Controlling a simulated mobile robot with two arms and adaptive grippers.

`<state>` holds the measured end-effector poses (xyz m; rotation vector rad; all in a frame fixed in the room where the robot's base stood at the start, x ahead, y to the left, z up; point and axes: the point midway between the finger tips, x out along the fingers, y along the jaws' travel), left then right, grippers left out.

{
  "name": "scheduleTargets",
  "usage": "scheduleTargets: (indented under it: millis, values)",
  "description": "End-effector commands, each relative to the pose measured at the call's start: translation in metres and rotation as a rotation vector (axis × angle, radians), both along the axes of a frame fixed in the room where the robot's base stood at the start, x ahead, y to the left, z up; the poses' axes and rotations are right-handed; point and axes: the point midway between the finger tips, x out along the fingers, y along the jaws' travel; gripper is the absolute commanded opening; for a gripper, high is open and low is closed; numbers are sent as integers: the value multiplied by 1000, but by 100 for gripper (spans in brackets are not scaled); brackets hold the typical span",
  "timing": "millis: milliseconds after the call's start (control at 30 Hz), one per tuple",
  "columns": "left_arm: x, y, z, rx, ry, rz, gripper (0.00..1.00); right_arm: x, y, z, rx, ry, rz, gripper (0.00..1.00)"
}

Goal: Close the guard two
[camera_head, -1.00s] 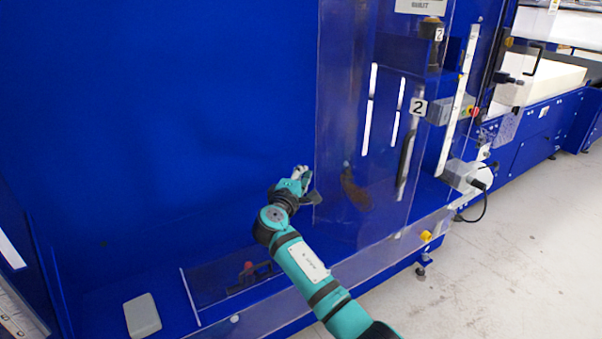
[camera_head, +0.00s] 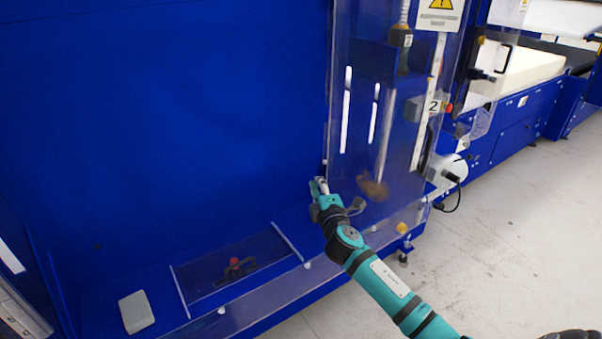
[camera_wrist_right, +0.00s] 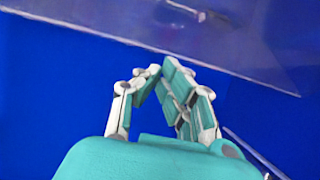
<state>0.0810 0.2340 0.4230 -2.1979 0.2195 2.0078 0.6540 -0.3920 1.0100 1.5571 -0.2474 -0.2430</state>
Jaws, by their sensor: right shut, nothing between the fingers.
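In the right wrist view the fingertips (camera_wrist_right: 160,70) come together just below the panel's edge, and the clear panel (camera_wrist_right: 190,35) spans the top of the picture. I cannot tell whether the fingers touch the panel. My left gripper is not in view.
A low clear cover (camera_head: 235,265) with a red knob under it lies on the blue floor of the machine. A grey block (camera_head: 136,312) sits to its left. The wide blue opening left of the panel is free. Concrete floor (camera_head: 500,270) lies to the right.

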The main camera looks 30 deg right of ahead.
Motion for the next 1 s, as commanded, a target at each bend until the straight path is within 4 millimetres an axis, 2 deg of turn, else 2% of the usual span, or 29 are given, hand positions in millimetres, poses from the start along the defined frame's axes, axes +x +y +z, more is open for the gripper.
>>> scheduleTargets:
  millis: [33,167,300,533,800,1000]
  values:
    - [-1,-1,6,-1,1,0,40,-10,-12,1,-10,8,44,0]
    - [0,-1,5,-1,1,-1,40,-26,-37,-2,-10,6,168,0]
    - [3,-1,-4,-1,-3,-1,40,-41,-66,-5,-8,8,297,0]
    - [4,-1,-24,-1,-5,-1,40,-55,-111,-5,-5,3,489,0]
    - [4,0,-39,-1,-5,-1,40,-60,-148,-3,-1,-1,485,0]
    - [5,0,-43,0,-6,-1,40,-61,-163,-2,1,-1,484,0]
